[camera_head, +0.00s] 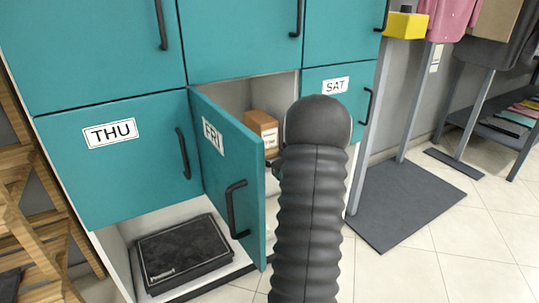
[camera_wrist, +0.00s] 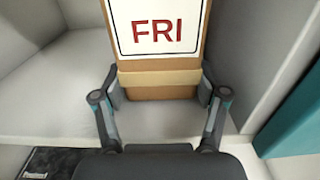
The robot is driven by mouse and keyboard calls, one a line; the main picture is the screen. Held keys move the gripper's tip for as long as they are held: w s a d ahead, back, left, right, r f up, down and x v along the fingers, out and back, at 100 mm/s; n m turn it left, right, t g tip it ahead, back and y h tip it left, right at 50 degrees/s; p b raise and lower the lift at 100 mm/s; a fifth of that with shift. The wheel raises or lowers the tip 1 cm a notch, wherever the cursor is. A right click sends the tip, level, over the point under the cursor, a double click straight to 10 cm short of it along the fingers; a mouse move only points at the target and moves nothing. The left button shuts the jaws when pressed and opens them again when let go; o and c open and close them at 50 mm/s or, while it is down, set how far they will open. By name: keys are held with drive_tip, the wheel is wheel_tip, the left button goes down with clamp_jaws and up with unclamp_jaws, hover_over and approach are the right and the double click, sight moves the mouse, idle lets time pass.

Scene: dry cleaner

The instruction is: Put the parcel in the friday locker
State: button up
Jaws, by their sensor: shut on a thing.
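The parcel is a brown cardboard box (camera_head: 262,128) with a white label. In the wrist view the parcel (camera_wrist: 160,78) shows a white label with red FRI letters, and a tan band below it. My gripper (camera_wrist: 159,92) is shut on its lower part, one finger on each side. The friday locker's teal door (camera_head: 225,150), marked FRI, stands open toward me. The parcel is upright within the locker's open pale compartment (camera_head: 233,96). I cannot tell whether it touches the locker's floor (camera_wrist: 55,118). In the head view my arm hides most of the gripper.
The THU locker door (camera_head: 115,155) at left and the SAT door (camera_head: 345,88) at right are closed. A black scale-like device (camera_head: 183,252) lies below the THU locker. A grey stand base (camera_head: 405,200) is on the floor at right, with open tiles near it.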

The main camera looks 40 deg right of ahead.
drive_tip(key=shift+f, duration=0.1)
drive_tip(key=o, duration=1.2)
drive_tip(key=shift+o, duration=0.2)
drive_tip(key=shift+r, duration=0.2)
drive_tip(key=v, duration=1.2)
drive_tip(key=shift+f, duration=0.2)
